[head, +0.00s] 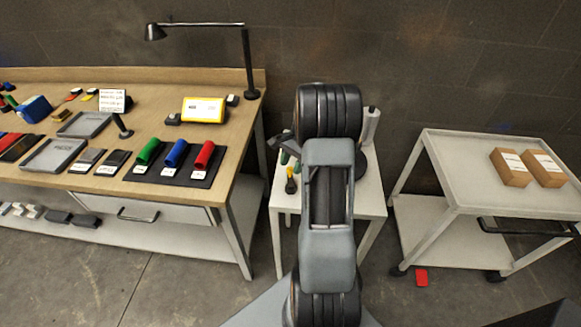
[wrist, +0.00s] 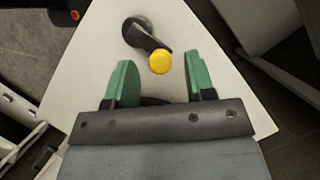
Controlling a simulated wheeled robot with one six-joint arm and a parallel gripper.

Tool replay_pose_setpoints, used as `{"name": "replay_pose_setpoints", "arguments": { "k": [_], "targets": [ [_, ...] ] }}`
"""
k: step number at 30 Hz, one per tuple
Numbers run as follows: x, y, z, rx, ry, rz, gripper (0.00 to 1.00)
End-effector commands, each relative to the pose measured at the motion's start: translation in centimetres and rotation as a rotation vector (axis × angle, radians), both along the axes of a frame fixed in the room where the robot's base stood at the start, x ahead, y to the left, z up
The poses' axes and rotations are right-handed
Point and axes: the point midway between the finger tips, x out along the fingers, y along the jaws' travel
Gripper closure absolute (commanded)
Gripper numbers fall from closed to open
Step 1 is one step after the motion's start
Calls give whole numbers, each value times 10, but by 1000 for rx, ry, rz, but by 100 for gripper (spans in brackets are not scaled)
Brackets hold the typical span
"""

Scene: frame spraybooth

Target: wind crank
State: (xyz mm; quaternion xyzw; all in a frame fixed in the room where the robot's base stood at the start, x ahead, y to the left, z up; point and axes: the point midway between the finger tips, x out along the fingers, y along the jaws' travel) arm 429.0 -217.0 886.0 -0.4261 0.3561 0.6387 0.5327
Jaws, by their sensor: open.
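The crank (wrist: 148,36) is in the wrist view, a dark hub with a short dark arm and a round yellow knob (wrist: 159,62). It sits on a small white table (wrist: 207,40). My gripper (wrist: 158,80) has two green fingers spread apart, with nothing between the pads. The yellow knob shows in the gap between the fingertips, just ahead of them and touching neither. In the head view my arm hides most of the small white table (head: 372,190). A small yellow knob (head: 291,186) shows there just left of my arm.
A wooden workbench (head: 225,125) with tools, trays and coloured cylinders stands at left. A white cart (head: 465,160) with two cardboard boxes (head: 528,168) stands at right. A red item (head: 421,277) lies on the floor. A dark wall is behind.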

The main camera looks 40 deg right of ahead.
Motion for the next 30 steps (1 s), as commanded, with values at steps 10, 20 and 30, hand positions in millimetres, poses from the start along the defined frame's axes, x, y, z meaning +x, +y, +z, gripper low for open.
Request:
{"name": "replay_pose_setpoints", "arguments": {
  "k": [10,20,30],
  "targets": [
    [-1,5,-12,-1,-1,0,50],
    [-1,5,-12,-1,-1,0,65],
    [-1,5,-12,-1,-1,0,97]
  ]
}}
